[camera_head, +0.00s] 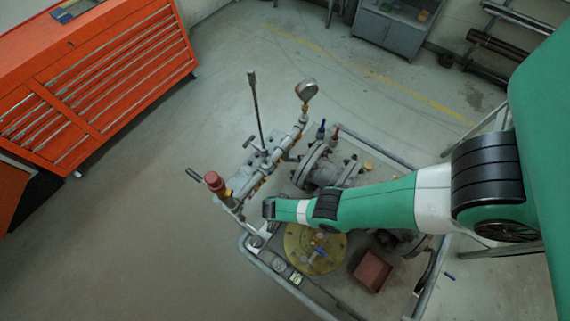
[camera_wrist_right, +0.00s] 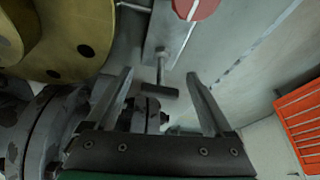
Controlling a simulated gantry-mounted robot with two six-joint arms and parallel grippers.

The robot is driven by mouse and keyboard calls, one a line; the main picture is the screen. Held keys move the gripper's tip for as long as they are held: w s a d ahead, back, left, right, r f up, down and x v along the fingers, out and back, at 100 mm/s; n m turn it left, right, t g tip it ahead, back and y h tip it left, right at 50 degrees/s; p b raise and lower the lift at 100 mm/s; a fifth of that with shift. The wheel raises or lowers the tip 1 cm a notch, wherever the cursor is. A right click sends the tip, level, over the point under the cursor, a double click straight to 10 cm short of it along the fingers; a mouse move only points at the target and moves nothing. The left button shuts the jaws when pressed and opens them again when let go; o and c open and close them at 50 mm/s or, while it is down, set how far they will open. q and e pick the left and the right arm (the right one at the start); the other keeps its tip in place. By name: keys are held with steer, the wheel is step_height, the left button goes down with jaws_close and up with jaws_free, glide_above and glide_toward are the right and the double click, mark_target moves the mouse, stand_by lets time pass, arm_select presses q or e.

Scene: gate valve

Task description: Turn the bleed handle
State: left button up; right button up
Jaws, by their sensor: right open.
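In the right wrist view, a small dark T-shaped handle (camera_wrist_right: 160,90) on a thin stem hangs from a grey metal block (camera_wrist_right: 165,30) with a red round part (camera_wrist_right: 196,8). I take it as the bleed handle; the picture carries no label. My right gripper (camera_wrist_right: 160,75) is open, with one finger on each side of the handle and a visible gap on both sides. In the head view my right arm reaches in from the right, its end over the valve assembly (camera_head: 320,170); its fingers are hidden there. My left gripper is not in view.
A yellow flange (camera_head: 300,245) and a rust-coloured box (camera_head: 372,270) sit on the cart (camera_head: 262,270). A pressure gauge (camera_head: 306,90), a tall lever (camera_head: 256,105) and a red cap (camera_head: 213,180) stand up nearby. An orange tool cabinet (camera_head: 90,90) is at left; floor between is clear.

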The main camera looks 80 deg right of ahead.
steer(key=p+v, duration=0.8)
steer(key=v, duration=0.2)
steer(key=shift+r+p, duration=0.3)
steer(key=shift+w+a, duration=0.1)
steer(key=shift+a, duration=0.05)
